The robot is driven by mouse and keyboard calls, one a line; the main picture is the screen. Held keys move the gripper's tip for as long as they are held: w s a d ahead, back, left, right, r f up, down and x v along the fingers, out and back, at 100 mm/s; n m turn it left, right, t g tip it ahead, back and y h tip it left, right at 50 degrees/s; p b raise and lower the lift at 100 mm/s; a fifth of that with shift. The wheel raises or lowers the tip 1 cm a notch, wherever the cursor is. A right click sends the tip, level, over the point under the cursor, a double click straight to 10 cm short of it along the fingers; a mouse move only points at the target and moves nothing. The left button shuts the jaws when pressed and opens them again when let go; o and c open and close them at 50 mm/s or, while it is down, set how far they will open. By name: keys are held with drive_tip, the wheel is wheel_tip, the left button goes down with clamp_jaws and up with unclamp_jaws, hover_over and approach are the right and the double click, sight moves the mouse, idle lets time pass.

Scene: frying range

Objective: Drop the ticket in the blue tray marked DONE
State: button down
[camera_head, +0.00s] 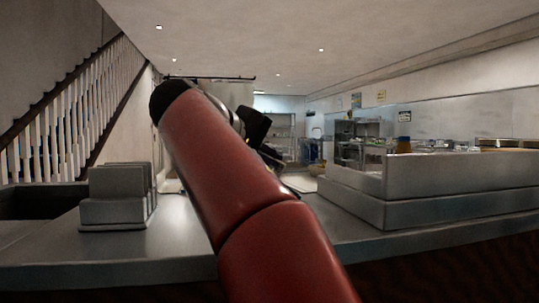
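My red arm reaches up from the bottom across the middle of the head view. Behind its far end, a dark part of my gripper (268,153) shows, partly covered by the arm. Its fingers are too small and hidden to tell whether they are open or shut, or hold anything. I cannot make out a ticket. No blue tray marked DONE can be made out either; part of the counter behind my arm is hidden.
A steel counter (130,245) crosses the front. A grey metal rack (115,197) stands on it at left. A raised steel-sided ledge (430,178) runs along the right, with a jar (404,145) near it. A staircase railing (70,115) is at left.

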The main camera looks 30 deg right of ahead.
drive_tip(key=shift+f, duration=0.25)
drive_tip(key=c, duration=2.1)
unclamp_jaws()
drive_tip(key=o, duration=0.5)
drive_tip(key=p+v, duration=0.1)
drive_tip(key=v, duration=0.7)
